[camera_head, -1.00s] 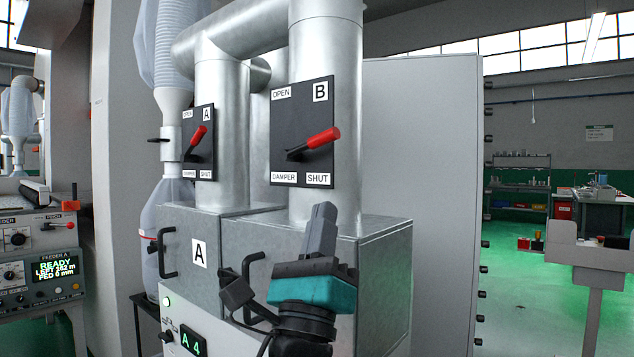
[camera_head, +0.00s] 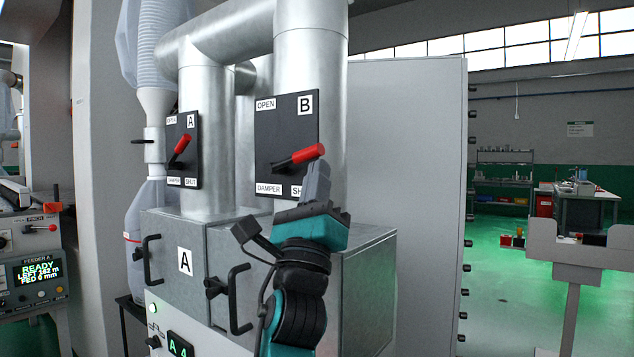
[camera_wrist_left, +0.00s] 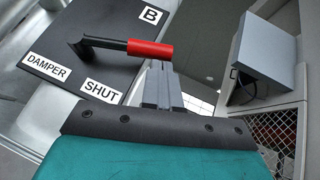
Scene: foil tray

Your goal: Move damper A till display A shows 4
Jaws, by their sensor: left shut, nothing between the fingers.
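Damper A's red lever (camera_head: 182,148) sits on the smaller black panel (camera_head: 193,152) at the left pipe, its grip tilted up and right, between OPEN and SHUT. Display A (camera_head: 180,347) shows "A 4" in green, partly cut by the head view's bottom edge. My left gripper (camera_head: 317,174) is shut and empty. It is in front of damper B, its tips just below the end of B's red lever (camera_head: 305,155). In the left wrist view the fingertips (camera_wrist_left: 158,70) overlap the underside of that red grip (camera_wrist_left: 151,48); contact cannot be told. My right gripper is not in view.
Damper B's black panel (camera_head: 283,125) is on the right pipe, its SHUT label partly hidden by my gripper. Metal boxes with black handles (camera_head: 240,298) stand below. A feeder console (camera_head: 38,270) is at far left, a tall grey panel (camera_head: 410,190) behind.

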